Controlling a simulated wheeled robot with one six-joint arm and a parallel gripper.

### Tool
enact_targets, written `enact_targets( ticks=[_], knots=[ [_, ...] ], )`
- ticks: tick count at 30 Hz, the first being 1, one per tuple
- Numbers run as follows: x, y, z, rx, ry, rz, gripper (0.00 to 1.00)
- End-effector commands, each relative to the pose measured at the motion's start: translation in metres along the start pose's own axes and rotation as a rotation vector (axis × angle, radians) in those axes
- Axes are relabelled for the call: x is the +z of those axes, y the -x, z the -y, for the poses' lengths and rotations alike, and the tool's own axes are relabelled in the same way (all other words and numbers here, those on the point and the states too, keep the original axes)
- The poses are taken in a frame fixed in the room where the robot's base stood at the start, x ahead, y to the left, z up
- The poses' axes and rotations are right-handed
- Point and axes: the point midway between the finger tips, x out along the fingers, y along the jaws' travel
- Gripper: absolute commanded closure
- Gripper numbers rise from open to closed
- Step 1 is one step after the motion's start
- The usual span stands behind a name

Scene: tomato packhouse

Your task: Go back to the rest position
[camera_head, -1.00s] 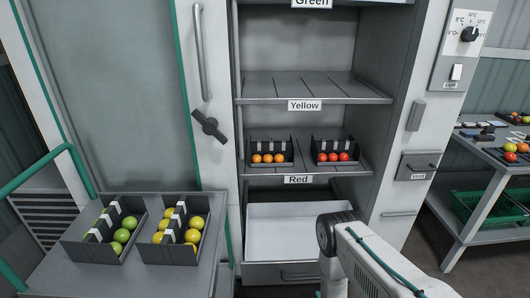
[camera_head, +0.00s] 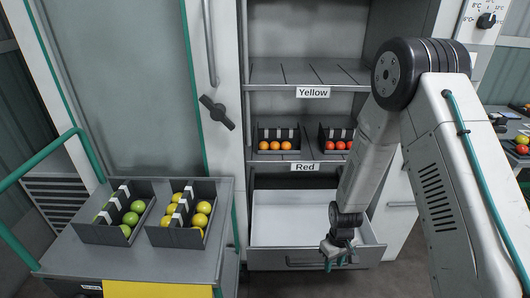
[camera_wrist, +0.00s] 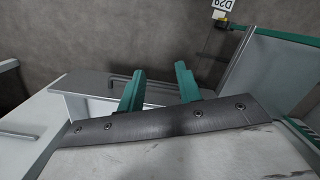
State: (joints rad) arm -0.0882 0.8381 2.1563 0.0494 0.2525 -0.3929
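My gripper (camera_head: 338,264) hangs low in the head view, in front of the open white drawer, with my arm bent above it. In the wrist view its two green fingers (camera_wrist: 160,80) stand apart with nothing between them, so it is open and empty. The rest position itself is not marked in either view.
The open drawer (camera_head: 270,259) is below the Red shelf. On that shelf stand a crate of orange tomatoes (camera_head: 277,134) and a crate of red ones (camera_head: 337,131). A cart (camera_head: 150,262) at left holds crates of green (camera_head: 100,232) and yellow (camera_head: 175,236) tomatoes.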

Motion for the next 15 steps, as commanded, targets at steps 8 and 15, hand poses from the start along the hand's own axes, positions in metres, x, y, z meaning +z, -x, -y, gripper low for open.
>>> enact_targets(
  ticks=[8, 15],
  knots=[
    [0.051, 0.140, 0.014, -0.040, -0.162, 0.110, 0.65],
    [0.112, 0.238, 0.032, -0.048, -0.280, 0.169, 0.65]
  ],
)
